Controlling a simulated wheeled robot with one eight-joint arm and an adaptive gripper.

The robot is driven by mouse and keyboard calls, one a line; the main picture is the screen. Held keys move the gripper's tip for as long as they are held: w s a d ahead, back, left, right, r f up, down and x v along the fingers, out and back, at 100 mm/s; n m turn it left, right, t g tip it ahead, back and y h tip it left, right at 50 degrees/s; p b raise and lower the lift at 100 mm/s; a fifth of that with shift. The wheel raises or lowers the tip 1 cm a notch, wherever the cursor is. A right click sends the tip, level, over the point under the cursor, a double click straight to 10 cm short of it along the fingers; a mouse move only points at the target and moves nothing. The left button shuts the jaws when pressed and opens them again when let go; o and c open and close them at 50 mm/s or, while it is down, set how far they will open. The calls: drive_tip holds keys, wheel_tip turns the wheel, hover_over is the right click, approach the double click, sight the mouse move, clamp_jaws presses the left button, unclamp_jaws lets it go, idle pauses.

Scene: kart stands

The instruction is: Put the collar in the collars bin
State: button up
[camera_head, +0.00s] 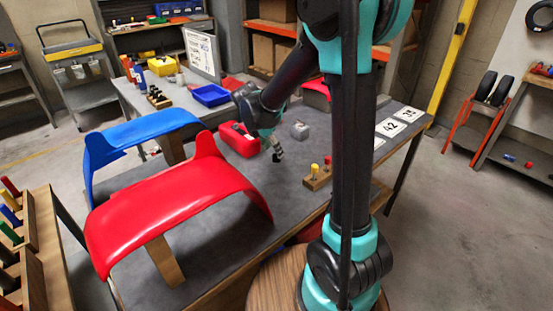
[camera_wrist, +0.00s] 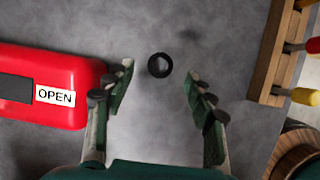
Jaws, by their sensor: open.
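The collar, a small black ring (camera_wrist: 160,65), lies flat on the grey table in the wrist view. My gripper (camera_wrist: 157,85) is open, with one green-padded finger on each side of the ring's line and bare table between them. The ring lies slightly beyond the fingertips and appears apart from both. No bin label for collars is readable.
A red box (camera_wrist: 75,85) marked OPEN sits close left of my gripper. A wooden block (camera_head: 316,180) with red- and yellow-topped pegs stands to the right. Red (camera_head: 170,205) and blue (camera_head: 135,140) curved panels rise at the left. Clear table surrounds the ring.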

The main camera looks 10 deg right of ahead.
sight(275, 156)
drive_tip(key=shift+x, duration=1.8)
drive_tip(key=shift+c, duration=0.5)
clamp_jaws()
drive_tip(key=shift+r, duration=0.15)
